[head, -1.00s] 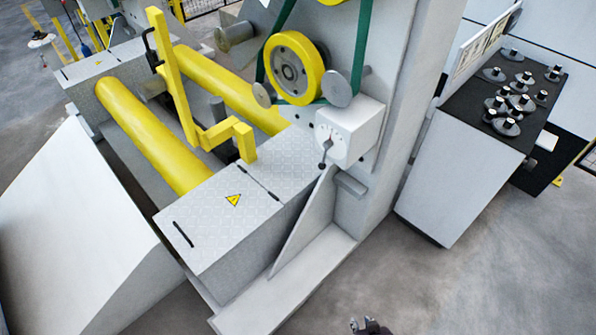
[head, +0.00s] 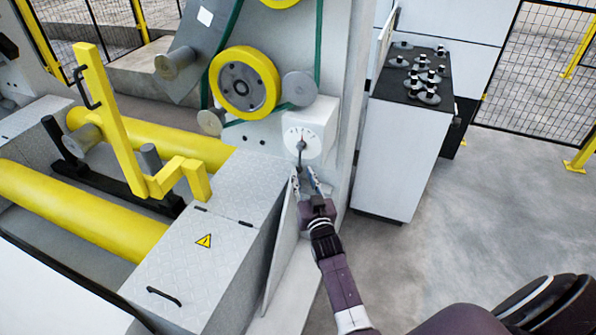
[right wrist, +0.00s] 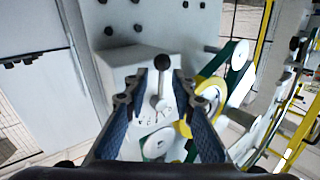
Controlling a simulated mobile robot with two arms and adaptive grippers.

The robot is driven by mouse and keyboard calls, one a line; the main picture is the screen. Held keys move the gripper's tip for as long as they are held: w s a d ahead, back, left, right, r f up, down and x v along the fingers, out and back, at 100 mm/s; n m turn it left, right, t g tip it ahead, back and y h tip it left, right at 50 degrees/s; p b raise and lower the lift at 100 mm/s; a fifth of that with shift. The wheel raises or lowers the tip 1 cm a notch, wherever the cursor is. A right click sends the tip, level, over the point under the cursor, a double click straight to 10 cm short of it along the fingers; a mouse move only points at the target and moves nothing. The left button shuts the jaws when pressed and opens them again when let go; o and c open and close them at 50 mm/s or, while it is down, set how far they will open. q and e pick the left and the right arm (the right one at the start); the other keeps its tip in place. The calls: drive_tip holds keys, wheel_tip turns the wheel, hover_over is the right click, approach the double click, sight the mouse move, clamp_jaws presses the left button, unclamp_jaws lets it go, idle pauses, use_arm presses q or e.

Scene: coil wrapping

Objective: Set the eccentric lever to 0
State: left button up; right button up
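The eccentric lever (head: 301,147) is on the front of a white box (head: 312,116) with a round scale, below the yellow pulley. It points roughly downward in the head view. In the right wrist view the scene looks turned over, and the lever's black ball knob (right wrist: 162,62) shows near the gap between my fingertips. My right gripper (head: 304,178) is open just below the dial, its fingers spread on either side of the lever. In the right wrist view the gripper (right wrist: 160,82) holds nothing. The scale marks are too small to read. My left gripper is not in view.
A yellow pulley (head: 244,83) with a green belt sits left of the dial box. A yellow bent bar (head: 120,120) and yellow rollers (head: 75,205) are at left. A grey cabinet (head: 405,155) with black-knobbed parts stands at right. The floor at right is open.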

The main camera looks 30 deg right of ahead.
sight(299, 167)
drive_tip(key=shift+w+d, duration=0.1)
drive_tip(key=shift+w, duration=0.6)
drive_tip(key=shift+x, duration=1)
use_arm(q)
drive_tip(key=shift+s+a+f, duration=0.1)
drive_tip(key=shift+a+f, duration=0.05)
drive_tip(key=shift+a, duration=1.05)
use_arm(e)
drive_tip(key=shift+c, duration=0.5)
drive_tip(key=c, duration=0.5)
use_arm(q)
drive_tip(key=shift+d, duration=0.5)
use_arm(e)
clamp_jaws()
